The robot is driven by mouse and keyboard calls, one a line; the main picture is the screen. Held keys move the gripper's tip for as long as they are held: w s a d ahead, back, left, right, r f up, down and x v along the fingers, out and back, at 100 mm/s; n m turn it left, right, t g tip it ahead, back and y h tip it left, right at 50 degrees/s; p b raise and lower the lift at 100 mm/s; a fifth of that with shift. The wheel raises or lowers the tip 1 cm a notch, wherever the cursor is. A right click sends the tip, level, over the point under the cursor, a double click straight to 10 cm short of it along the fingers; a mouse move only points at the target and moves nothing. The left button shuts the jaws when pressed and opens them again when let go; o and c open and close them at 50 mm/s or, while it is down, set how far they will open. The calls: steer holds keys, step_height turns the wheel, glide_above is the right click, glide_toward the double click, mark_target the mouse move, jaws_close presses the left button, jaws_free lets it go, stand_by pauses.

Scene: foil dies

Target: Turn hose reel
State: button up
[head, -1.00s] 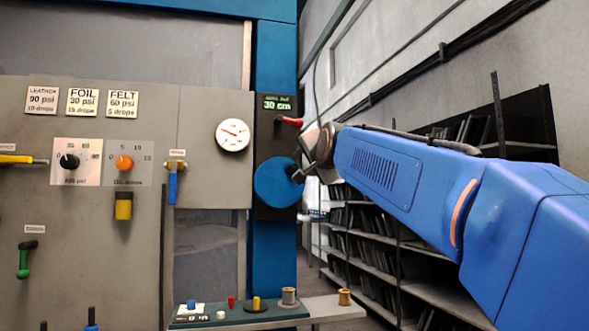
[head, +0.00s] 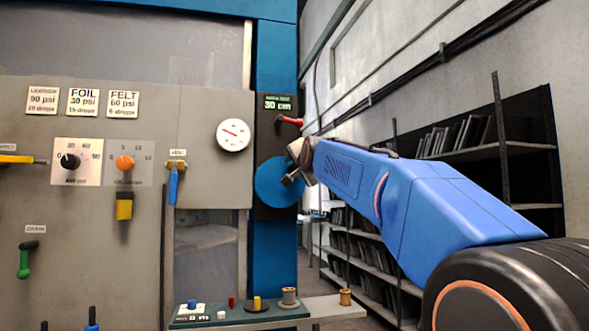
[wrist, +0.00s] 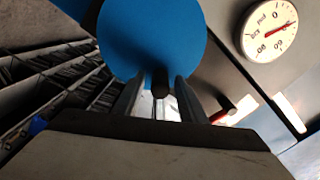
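The hose reel is a blue disc (head: 270,184) on a dark upright plate, under a small display reading 30 cm. In the wrist view the disc (wrist: 152,38) fills the upper middle. A short dark handle (wrist: 160,80) stands out from its lower edge. My gripper (head: 289,179) is at the right side of the disc. In the wrist view my gripper's two fingers (wrist: 158,92) stand apart, one on each side of the handle, with narrow gaps showing. Contact with the handle cannot be made out. In the head view the gripper hides the handle.
A red-handled lever (head: 289,121) sits just above the disc. A round gauge (head: 233,135) and a blue-handled valve (head: 173,183) are left of it. A ledge with small spools (head: 289,297) lies below. Shelves (head: 365,245) stand behind my arm on the right.

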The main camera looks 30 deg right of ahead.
mark_target(264, 177)
jaws_close()
steer(key=shift+a+n, duration=0.1)
steer(key=shift+n, duration=0.2)
